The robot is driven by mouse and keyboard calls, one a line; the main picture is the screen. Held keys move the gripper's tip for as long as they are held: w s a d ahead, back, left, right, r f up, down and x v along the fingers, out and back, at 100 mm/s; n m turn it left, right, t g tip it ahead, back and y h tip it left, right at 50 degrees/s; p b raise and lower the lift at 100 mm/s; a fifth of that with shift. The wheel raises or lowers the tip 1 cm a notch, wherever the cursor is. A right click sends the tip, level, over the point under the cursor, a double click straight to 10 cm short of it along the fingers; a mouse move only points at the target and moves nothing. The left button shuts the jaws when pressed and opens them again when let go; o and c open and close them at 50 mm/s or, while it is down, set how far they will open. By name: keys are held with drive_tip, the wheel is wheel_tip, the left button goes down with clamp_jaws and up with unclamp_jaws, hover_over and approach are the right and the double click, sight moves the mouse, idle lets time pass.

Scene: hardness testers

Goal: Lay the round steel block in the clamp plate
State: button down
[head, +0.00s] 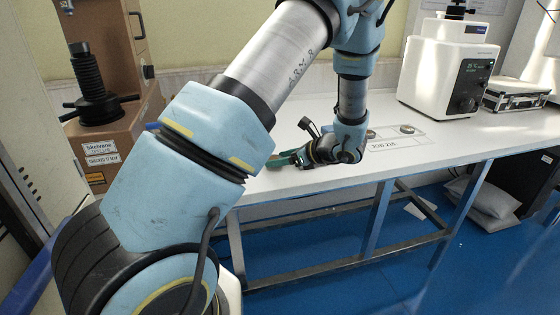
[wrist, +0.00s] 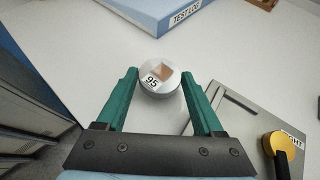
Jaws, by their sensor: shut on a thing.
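The round steel block (wrist: 158,91) shows in the wrist view as a silver disc with a "95" label and a brownish reflection on its top. My gripper (wrist: 160,77) has its green fingers on either side of the block and is shut on it near the fingertips. I cannot tell whether the block is lifted clear of the table. A flat grey plate (wrist: 238,112) lies to the right in the wrist view; I cannot tell whether it is the clamp plate. In the head view my gripper (head: 284,160) is low over the table, and the block is not discernible there.
A blue "TEST LOG" binder (wrist: 168,17) lies beyond the block. A brass-coloured knob (wrist: 279,147) stands at the right. On the white table (head: 300,183), a labelled panel (head: 395,143) holds round pieces. A white tester (head: 445,78) and a brown tester (head: 110,138) stand around.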

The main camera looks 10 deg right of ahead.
drive_tip(key=shift+f, duration=0.45)
drive_tip(key=shift+f, duration=0.1)
unclamp_jaws()
